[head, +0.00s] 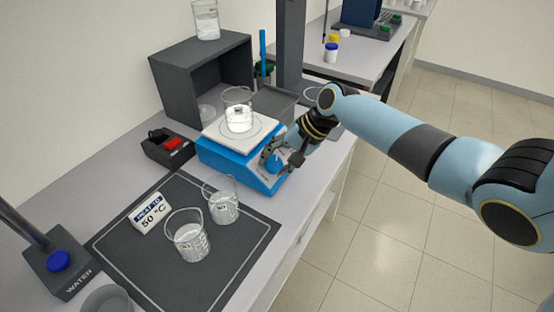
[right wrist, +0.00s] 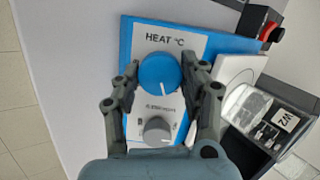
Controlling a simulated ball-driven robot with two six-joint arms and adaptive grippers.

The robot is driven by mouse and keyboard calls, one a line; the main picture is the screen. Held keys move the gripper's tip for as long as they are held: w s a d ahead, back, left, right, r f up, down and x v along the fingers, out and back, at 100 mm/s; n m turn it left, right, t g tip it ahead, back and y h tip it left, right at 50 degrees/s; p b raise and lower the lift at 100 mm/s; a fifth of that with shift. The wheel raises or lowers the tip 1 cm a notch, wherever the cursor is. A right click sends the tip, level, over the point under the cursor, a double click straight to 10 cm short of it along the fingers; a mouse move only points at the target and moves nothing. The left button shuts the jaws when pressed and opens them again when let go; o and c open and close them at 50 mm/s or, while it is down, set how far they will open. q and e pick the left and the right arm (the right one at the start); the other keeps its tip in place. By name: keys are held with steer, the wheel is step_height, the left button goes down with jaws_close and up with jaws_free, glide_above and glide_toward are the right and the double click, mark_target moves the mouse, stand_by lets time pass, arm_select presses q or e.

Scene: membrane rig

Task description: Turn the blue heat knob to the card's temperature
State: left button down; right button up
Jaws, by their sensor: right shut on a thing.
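The hotplate (head: 215,157) is blue with a white top and stands at the middle of the bench. Its blue heat knob (right wrist: 160,73) sits under the "HEAT °C" label in the right wrist view, with a white pointer mark toward the lower edge of that picture. My right gripper (right wrist: 161,76) is shut on the blue knob, one finger at each side. In the head view the gripper (head: 276,161) covers much of the hotplate's front. The card (head: 150,213) reads "HEAT TO 50 °C" and lies on the dark mat. My left gripper is not in view.
A beaker (head: 238,118) of liquid stands on the hotplate. Two beakers (head: 188,243) (head: 223,209) stand on the mat (head: 115,240). A grey knob (right wrist: 157,131) sits beside the blue one. A black box with a red switch (head: 172,143) is left of the hotplate.

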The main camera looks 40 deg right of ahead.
steer(key=m+t, duration=0.1)
steer(key=m, duration=0.5)
steer(key=shift+m, duration=0.3)
steer(key=m+t, duration=0.1)
steer(key=m, duration=0.5)
steer(key=shift+s+f+m, duration=0.1)
steer(key=shift+m, duration=0.3)
steer(key=shift+m+t, duration=0.3)
steer(key=o, duration=1.2)
steer(key=v, duration=1.2)
